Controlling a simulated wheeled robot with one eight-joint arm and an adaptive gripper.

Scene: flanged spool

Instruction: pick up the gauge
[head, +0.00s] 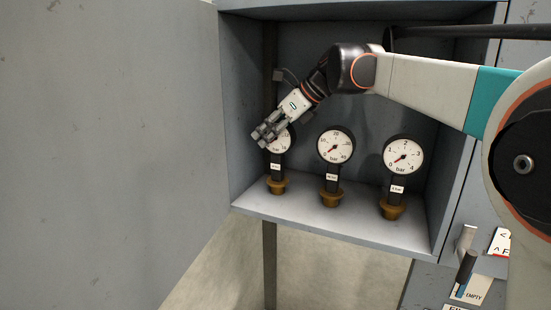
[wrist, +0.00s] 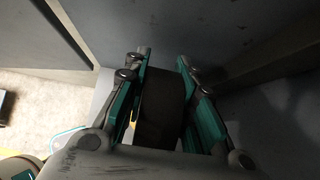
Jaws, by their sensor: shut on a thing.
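Three round pressure gauges with white dials stand upright on brass fittings on the cabinet shelf. My gripper (head: 268,134) is at the left gauge (head: 283,146) in the head view and covers the upper left of its dial. In the wrist view my gripper (wrist: 165,65) has its teal-padded fingers on either side of the dark gauge body (wrist: 160,110), shut on it. The left gauge's base is on the shelf. The middle gauge (head: 336,146) and the right gauge (head: 403,157) stand apart from my gripper.
The grey cabinet shelf (head: 330,222) has side walls close on the left and right. A large grey door panel (head: 110,150) stands at the left.

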